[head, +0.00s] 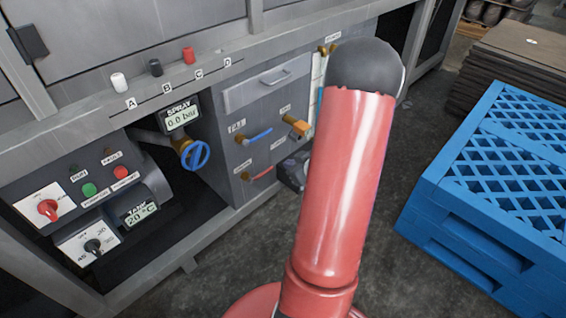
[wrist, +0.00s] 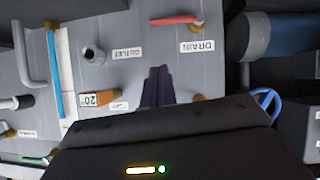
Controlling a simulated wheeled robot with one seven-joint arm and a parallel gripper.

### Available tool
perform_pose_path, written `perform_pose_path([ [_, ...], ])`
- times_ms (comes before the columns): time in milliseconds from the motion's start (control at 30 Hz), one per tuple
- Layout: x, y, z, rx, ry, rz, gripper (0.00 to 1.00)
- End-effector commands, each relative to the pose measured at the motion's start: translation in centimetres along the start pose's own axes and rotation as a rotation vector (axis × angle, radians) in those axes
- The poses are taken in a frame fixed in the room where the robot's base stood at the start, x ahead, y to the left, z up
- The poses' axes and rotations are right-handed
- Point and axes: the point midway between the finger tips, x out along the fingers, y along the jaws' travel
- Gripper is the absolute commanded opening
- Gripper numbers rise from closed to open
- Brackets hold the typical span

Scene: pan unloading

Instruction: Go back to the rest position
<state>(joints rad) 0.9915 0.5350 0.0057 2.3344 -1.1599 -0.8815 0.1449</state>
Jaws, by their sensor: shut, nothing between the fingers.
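My gripper (wrist: 157,85) shows in the wrist view as two dark fingers pressed together with nothing between them. It points at the grey panel (wrist: 130,75); I cannot tell how far off the panel is. The dark body of my wrist fills the bottom of that view. In the head view my red arm stands across the middle and hides part of the panel. Only a dark bit of what looks like my wrist shows left of the arm, low beside the panel; the fingers cannot be made out there.
Close by are a red drain handle (wrist: 175,20), an outlet stub (wrist: 95,54) and a blue handwheel (head: 195,155). A drawer (head: 268,82) sits above the panel's valves. Blue pallets (head: 480,205) stand at right, with dark stacked sheets (head: 515,60) behind. Floor shows between panel and pallets.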

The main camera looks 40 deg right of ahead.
Motion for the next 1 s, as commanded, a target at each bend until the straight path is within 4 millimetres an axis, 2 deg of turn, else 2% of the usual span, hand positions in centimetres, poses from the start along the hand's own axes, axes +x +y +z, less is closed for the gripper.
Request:
perform_pose_path([
  [100, -0.7, 0.0, 0.0, 0.001, 0.0, 0.0, 0.0],
  [333, -0.8, 0.0, 0.0, 0.0, -0.001, 0.0, 0.0],
  [467, -0.9, 0.1, -1.6, -0.029, -0.028, 0.029, 0.0],
  [567, -1.4, 0.1, -4.8, -0.075, -0.082, 0.092, 0.0],
  [633, -2.2, -0.3, -7.7, -0.104, -0.131, 0.152, 0.0],
  [767, -4.8, -2.3, -13.1, -0.116, -0.211, 0.256, 0.0],
  [900, -8.8, -6.3, -17.3, -0.075, -0.278, 0.314, 0.0],
  [1000, -12.2, -10.1, -19.3, -0.023, -0.321, 0.311, 0.0],
])
